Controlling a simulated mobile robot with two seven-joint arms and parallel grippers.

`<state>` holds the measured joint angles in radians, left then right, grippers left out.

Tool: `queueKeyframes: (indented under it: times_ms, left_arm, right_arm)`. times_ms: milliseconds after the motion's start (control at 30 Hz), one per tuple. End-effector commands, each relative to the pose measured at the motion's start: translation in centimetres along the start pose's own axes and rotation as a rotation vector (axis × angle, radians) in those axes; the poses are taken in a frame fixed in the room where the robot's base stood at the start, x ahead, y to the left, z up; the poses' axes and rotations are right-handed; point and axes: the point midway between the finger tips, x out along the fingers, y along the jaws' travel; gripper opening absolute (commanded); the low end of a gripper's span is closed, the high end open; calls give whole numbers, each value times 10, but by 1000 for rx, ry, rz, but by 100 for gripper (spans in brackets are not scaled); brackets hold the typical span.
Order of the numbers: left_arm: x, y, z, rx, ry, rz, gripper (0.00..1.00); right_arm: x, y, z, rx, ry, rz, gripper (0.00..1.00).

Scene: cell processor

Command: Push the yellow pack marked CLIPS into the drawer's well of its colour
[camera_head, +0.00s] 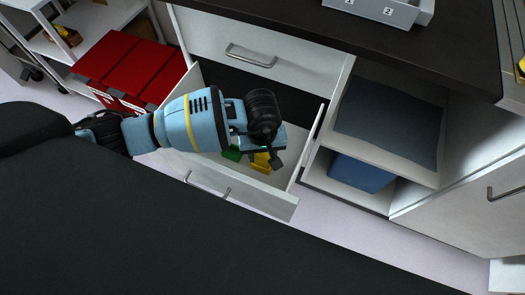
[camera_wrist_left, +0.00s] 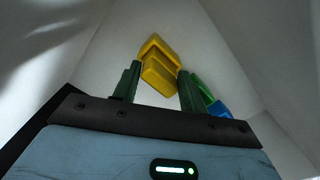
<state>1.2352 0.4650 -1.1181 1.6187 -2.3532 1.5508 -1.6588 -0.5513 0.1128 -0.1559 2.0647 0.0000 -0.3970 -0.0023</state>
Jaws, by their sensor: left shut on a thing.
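My left gripper (camera_head: 268,157) reaches down into the open drawer (camera_head: 245,193). In the left wrist view its two fingers (camera_wrist_left: 159,74) stand on either side of a yellow block, which I take for the yellow pack (camera_wrist_left: 158,78), and it is shut on it. No CLIPS marking is readable. A yellow hollow-looking piece (camera_wrist_left: 160,46), which looks like the yellow well, lies right beyond the pack. I cannot tell whether the pack is inside it. Yellow (camera_head: 261,163) also shows under the gripper in the head view. My right gripper is not in view.
A green piece (camera_wrist_left: 203,91) and a blue piece (camera_wrist_left: 219,109) lie right of the fingers. The drawer's walls stand close around the gripper. A dark worktop (camera_head: 440,65) overhangs behind. Red bins (camera_head: 125,70) stand at the left, and an open shelf (camera_head: 385,165) at the right.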

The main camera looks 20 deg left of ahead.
Motion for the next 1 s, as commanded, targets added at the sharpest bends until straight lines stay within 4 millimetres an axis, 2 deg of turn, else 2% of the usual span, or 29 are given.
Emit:
queueKeyframes:
  times_ms: [267,300,467,933,1000]
  left_arm:
    - [3,0,0,-1,0,0,2]
    - [3,0,0,0,0,0,48]
    - [3,0,0,0,0,0,68]
    - [3,0,0,0,0,0,68]
    - [-10,1,-1,1,2,3,68]
  right_arm:
    - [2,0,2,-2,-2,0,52]
    - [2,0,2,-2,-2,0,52]
    - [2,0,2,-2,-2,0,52]
    - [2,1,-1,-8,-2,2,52]
    - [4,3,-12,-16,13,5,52]
